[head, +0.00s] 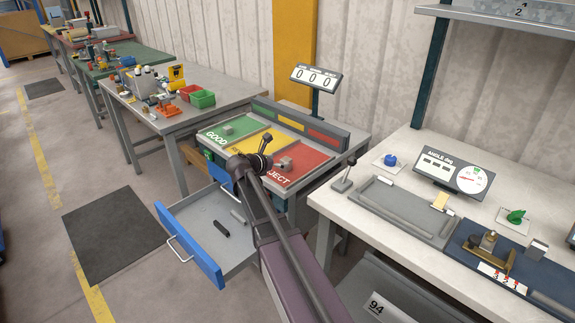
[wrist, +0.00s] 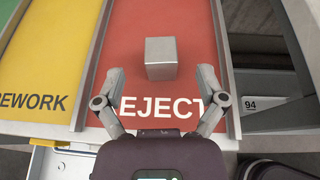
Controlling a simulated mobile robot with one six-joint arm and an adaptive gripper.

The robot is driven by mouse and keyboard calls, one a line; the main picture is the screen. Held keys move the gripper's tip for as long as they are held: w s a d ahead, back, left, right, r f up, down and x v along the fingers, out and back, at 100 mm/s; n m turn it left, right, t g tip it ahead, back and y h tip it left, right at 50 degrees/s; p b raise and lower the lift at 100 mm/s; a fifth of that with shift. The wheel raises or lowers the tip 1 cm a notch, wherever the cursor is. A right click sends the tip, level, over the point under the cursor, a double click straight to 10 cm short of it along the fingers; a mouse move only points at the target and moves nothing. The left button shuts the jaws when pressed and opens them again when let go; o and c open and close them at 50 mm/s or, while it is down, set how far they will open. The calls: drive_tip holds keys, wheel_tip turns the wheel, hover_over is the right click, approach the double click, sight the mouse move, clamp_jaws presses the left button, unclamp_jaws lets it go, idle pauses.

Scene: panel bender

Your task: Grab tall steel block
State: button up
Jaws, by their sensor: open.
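A plain grey steel block (wrist: 160,58) stands on the red REJECT lane (wrist: 190,20), above the lettering in the wrist view. In the head view the block (head: 286,163) shows on the red lane, just right of my gripper (head: 264,152). My gripper (wrist: 161,73) is open and empty, its two fingers spread to the left and right of the block's near side. The fingers look apart from the block. The block's height is hard to judge from the wrist view. Another small grey block (head: 228,130) sits on the green GOOD lane.
Metal rails divide the lanes; a yellow REWORK lane (wrist: 35,60) lies left of the red one. An open blue-fronted drawer (head: 188,245) juts out below. A white bench (head: 335,200) with gauges stands right. A counter display (head: 315,78) rises behind.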

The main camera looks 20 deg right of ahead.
sight(284, 160)
drive_tip(key=shift+b+x, duration=0.95)
drive_tip(key=shift+x, duration=1.65)
clamp_jaws()
